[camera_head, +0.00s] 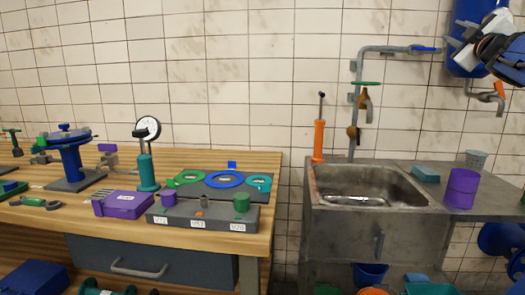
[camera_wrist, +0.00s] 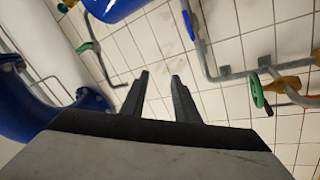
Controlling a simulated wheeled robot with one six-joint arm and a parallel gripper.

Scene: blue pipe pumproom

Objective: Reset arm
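My gripper (camera_head: 453,47) is at the upper right in the head view, raised in front of the blue tank by the tiled wall. In the wrist view, the two dark fingers of my gripper (camera_wrist: 160,78) stand apart with only wall tiles seen between them. It is open and holds nothing. My arm enters from the right edge of the head view, and most of it is out of frame.
A wooden workbench (camera_head: 272,170) with a purple box (camera_head: 122,204) and valve parts stands at the left. A metal sink (camera_head: 325,222) stands at the right, beside a purple cup (camera_head: 461,188). Wall pipes (camera_head: 385,49) and a blue tank (camera_head: 468,25) are near my gripper.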

